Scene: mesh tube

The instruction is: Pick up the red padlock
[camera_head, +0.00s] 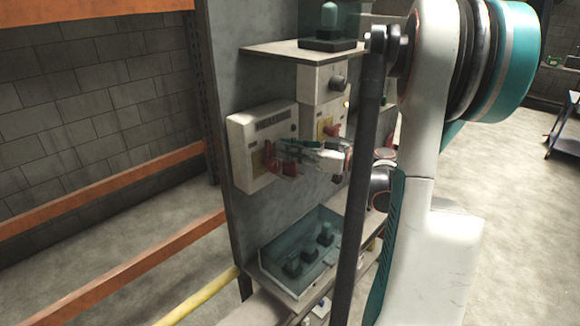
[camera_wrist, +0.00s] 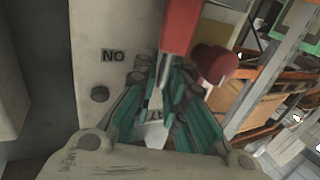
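A white switch box (camera_head: 262,140) with a yellow plate is mounted on the grey panel. Red parts (camera_head: 269,158) show at its front, beside my gripper (camera_head: 283,151). In the wrist view, a long red piece (camera_wrist: 180,28) comes down from the top to the fingertips of my gripper (camera_wrist: 156,72). A rounded red piece (camera_wrist: 214,62) lies just right of it. I cannot tell surely which red piece is the padlock. My teal fingers look partly open, with a narrow gap showing white surface between them. Whether the right finger touches red is unclear.
A second box (camera_head: 326,115) with red and yellow parts is mounted to the right. A clear-walled tray (camera_head: 262,262) with several dark items is below. A shelf (camera_head: 270,49) with a teal-topped device is above. Orange rack beams (camera_head: 110,188) run along the left.

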